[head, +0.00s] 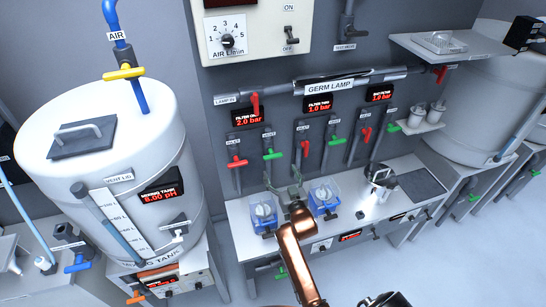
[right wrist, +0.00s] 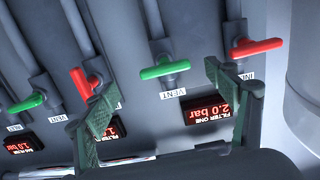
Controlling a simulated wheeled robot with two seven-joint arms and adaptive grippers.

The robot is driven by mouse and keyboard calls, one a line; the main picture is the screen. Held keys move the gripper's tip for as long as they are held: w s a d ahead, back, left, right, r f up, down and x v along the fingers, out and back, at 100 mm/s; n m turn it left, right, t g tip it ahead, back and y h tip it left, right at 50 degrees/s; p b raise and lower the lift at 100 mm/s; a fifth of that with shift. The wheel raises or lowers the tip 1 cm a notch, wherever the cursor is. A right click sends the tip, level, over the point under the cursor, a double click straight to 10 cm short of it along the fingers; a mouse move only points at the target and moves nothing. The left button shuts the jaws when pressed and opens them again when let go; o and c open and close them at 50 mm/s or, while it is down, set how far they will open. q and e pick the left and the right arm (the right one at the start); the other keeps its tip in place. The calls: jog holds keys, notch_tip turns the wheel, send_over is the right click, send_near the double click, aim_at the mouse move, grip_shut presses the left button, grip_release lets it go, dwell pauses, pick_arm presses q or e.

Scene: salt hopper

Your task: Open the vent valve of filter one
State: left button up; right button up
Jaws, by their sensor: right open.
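The filter one display (head: 247,118) reads 2.0 bar; it also shows in the right wrist view (right wrist: 208,112). The green vent valve handle of filter one (head: 272,155) lies crosswise to its pipe, right of the red inlet handle (head: 237,162). In the right wrist view the green vent handle (right wrist: 163,70) is seen between the finger directions, with the VENT label beside it. My right gripper (head: 283,182) is open and empty, below and in front of the vent handle, not touching it. Its fingers (right wrist: 160,85) are spread wide. My left gripper is not in view.
The red inlet handle (right wrist: 252,48) is close to one finger in the right wrist view; another red handle (right wrist: 82,82) is near the other. The mixing tank (head: 60,185) stands at left.

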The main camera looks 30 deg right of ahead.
aim_at(274, 158)
jog(key=shift+t, duration=0.4)
jog(key=x, duration=0.5)
jog(key=r+x, duration=0.1)
jog(key=x, duration=0.2)
jog(key=shift+a+r, duration=0.1)
jog(key=shift+a, duration=0.15)
jog(key=shift+w+d, duration=0.15)
jog(key=shift+w, duration=0.3)
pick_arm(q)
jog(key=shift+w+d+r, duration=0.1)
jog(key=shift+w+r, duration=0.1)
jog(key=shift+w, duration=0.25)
pick_arm(e)
jog(key=c, duration=1.2)
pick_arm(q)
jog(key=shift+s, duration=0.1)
pick_arm(e)
jog(key=shift+o, duration=0.2)
